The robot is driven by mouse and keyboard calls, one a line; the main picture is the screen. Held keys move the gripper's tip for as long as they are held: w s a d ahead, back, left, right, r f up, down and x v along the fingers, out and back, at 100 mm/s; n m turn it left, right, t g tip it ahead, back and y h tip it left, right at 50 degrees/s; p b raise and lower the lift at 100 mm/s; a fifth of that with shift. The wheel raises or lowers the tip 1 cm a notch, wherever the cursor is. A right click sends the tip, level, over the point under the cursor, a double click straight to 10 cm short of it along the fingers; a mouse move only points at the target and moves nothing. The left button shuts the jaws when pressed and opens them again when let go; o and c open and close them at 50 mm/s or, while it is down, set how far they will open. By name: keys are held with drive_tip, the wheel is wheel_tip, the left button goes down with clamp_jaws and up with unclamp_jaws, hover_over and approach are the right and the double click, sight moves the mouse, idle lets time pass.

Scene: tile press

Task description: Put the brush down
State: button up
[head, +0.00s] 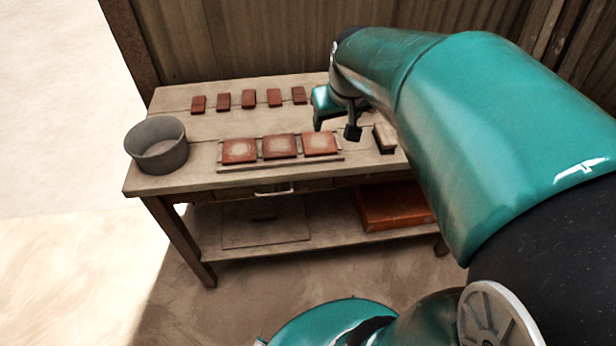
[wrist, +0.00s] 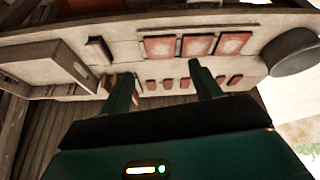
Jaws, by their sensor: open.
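A small pale wooden piece with a darker side, which looks like the brush (head: 385,137), lies on the bench right of the large tiles, partly hidden by my arm. It seems to show in the wrist view too, as a narrow block (wrist: 98,50). My gripper (head: 335,124) is over the right part of the bench, left of and apart from that piece. In the wrist view my gripper (wrist: 163,84) has its two fingers wide apart with nothing held between them. Small brown things (wrist: 107,83) show beside the left finger; I cannot tell what they are.
Three large reddish tiles (head: 280,146) sit in a wooden rack on the bench (head: 205,127). Several small red tiles (head: 248,98) line the back. A grey bowl (head: 157,146) stands at the left end. A box-like wooden piece (wrist: 40,50) shows in the wrist view.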

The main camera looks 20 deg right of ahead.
drive_tip(key=s+a+r+n+t+y, duration=0.1)
drive_tip(key=s+a, duration=1.1)
drive_tip(key=s, duration=0.2)
drive_tip(key=shift+a, duration=0.35)
drive_tip(key=shift+o, duration=0.5)
drive_tip(key=shift+r, duration=0.1)
